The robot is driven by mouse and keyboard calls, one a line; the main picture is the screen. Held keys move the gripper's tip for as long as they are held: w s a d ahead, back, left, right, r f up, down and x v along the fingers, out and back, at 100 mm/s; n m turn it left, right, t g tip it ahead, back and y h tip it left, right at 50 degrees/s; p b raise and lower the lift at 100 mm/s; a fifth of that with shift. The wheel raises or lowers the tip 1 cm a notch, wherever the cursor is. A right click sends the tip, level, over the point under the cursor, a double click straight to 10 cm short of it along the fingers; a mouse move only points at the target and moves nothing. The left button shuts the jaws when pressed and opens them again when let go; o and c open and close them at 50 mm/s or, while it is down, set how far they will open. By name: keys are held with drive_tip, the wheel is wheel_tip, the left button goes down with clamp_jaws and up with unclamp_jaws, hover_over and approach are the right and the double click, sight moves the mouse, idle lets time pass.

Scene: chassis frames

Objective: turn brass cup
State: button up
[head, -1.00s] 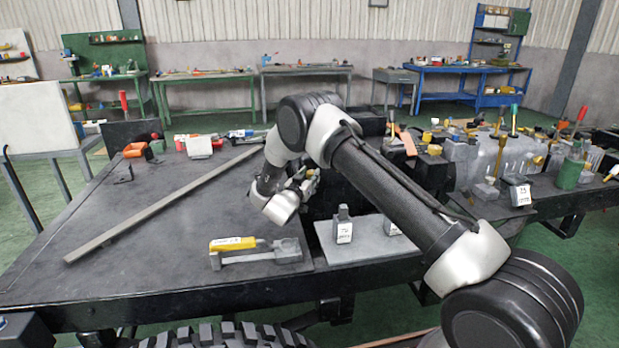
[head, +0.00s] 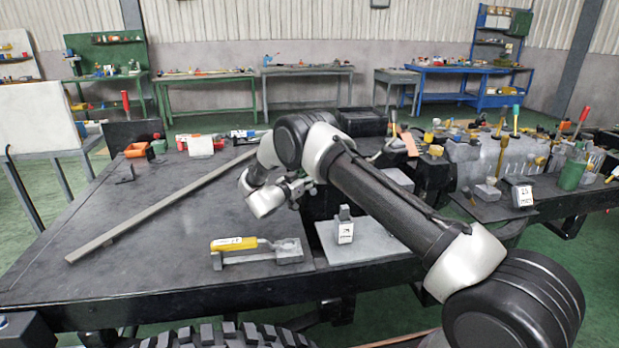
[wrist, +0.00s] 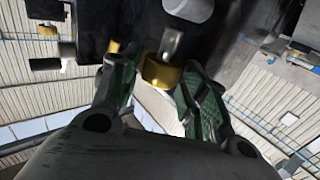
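In the wrist view a brass cup (wrist: 162,73) hangs on a grey stem from a dark body at the top. My gripper (wrist: 158,76) has its two green-padded fingers apart, one on each side of the cup. The right finger looks very close to the cup; I cannot tell whether it touches. A gap shows at the left finger. A second, smaller brass piece (wrist: 113,47) sits left of the cup. In the head view my gripper (head: 302,188) is small beside the dark block, and the cup there cannot be made out.
A yellow-handled tool (head: 233,244) lies on a grey rest at the bench front. A grey plate (head: 365,243) with a tagged block (head: 345,226) is to its right. A long metal bar (head: 150,210) crosses the bench. Cluttered fixtures (head: 480,165) fill the right side.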

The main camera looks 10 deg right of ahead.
drive_tip(key=shift+o, duration=0.5)
drive_tip(key=v, duration=0.8)
